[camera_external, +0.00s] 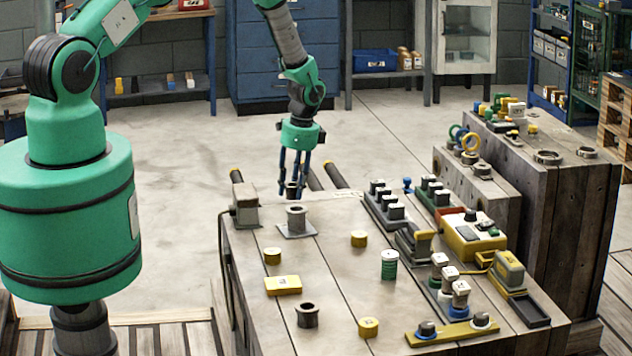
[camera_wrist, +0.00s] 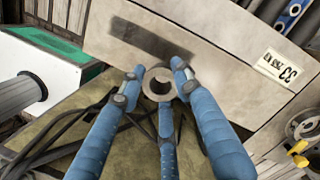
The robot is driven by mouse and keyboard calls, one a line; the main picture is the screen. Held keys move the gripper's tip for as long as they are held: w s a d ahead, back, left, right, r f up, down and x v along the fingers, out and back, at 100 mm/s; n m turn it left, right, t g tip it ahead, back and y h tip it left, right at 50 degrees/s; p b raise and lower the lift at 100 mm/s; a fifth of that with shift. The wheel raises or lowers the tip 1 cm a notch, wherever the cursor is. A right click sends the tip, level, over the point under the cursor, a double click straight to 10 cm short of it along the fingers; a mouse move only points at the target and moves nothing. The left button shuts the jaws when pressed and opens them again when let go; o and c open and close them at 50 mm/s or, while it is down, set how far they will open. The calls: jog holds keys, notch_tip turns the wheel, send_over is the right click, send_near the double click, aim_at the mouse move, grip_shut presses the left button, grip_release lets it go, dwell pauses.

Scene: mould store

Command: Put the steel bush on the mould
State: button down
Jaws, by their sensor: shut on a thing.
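My gripper (camera_external: 292,190) has blue fingers and hangs at the far left edge of the wooden table. It is shut on the steel bush (camera_external: 291,187), a small ring with a dark hole. In the wrist view the bush (camera_wrist: 158,82) sits between the three fingertips (camera_wrist: 158,86). A grey hollow post on a square plate (camera_external: 296,221) stands on the table, nearer the camera than the gripper; it looks like the mould, though no label confirms this. The bush is apart from it.
A dark flanged bush (camera_external: 307,315), yellow blocks (camera_external: 283,285) and a green cylinder (camera_external: 389,264) stand on the table (camera_external: 330,255). A grey device (camera_external: 245,205) with a cable is left of the post. Switches and boxes crowd the right side.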

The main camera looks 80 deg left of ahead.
jog(key=w+a, duration=0.4)
jog(key=w, duration=0.1)
jog(key=shift+w+a+f, duration=0.1)
jog(key=shift+a+f, duration=0.2)
jog(key=shift+f+b, duration=0.45)
jog(key=shift+f, duration=1.3)
jog(key=shift+f, duration=0.15)
jog(key=c, duration=1.3)
grip_release()
jog(key=shift+o, duration=0.2)
notch_tip(320, 180, up, 12)
jog(key=w+p, duration=0.1)
jog(key=shift+w+d, duration=0.3)
jog(key=shift+d, duration=0.1)
